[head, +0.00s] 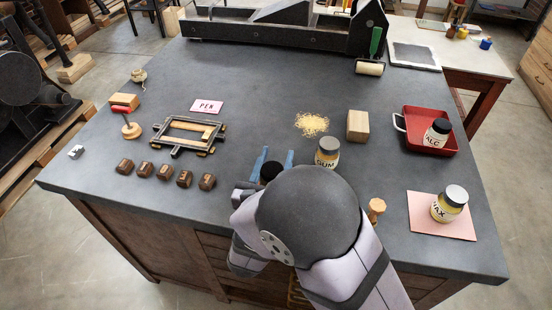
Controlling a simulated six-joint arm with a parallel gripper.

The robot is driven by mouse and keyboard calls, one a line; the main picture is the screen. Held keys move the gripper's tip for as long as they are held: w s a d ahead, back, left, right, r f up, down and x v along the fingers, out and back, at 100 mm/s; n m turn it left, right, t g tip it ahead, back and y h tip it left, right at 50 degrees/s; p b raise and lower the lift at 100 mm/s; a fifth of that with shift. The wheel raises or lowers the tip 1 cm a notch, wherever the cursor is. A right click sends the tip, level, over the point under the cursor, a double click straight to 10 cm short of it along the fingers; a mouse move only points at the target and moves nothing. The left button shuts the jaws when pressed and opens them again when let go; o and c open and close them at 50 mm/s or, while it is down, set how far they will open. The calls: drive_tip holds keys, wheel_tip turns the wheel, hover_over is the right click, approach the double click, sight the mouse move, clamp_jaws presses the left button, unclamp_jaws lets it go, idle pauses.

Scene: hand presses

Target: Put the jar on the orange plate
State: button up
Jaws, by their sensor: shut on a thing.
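My gripper (276,160) has blue fingers and is near the middle front of the table. It is shut on a dark round thing (270,172), mostly hidden behind my arm, so I cannot tell if it is a jar. A jar marked GUM (327,153) with a dark lid stands just right of my gripper. A jar marked ALC (437,133) stands in a red tray (411,113). A jar marked WAX (450,205) stands on a pink sheet (424,228) at the right front. I see no plainly orange plate.
A wooden block (358,126) and yellow crumbs (312,124) lie beyond the GUM jar. A wooden knob (376,208) stands right of my arm. A frame (187,135) and several small brown blocks (165,172) lie left. A roller (369,68) is at the back.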

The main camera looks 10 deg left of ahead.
drive_tip(key=shift+f, duration=0.2)
drive_tip(key=o, duration=1.2)
drive_tip(key=shift+o, duration=0.2)
drive_tip(key=shift+r, duration=0.2)
drive_tip(key=shift+s, duration=0.15)
drive_tip(key=s+b, duration=0.2)
drive_tip(key=s, duration=0.9)
drive_tip(key=shift+s, duration=0.4)
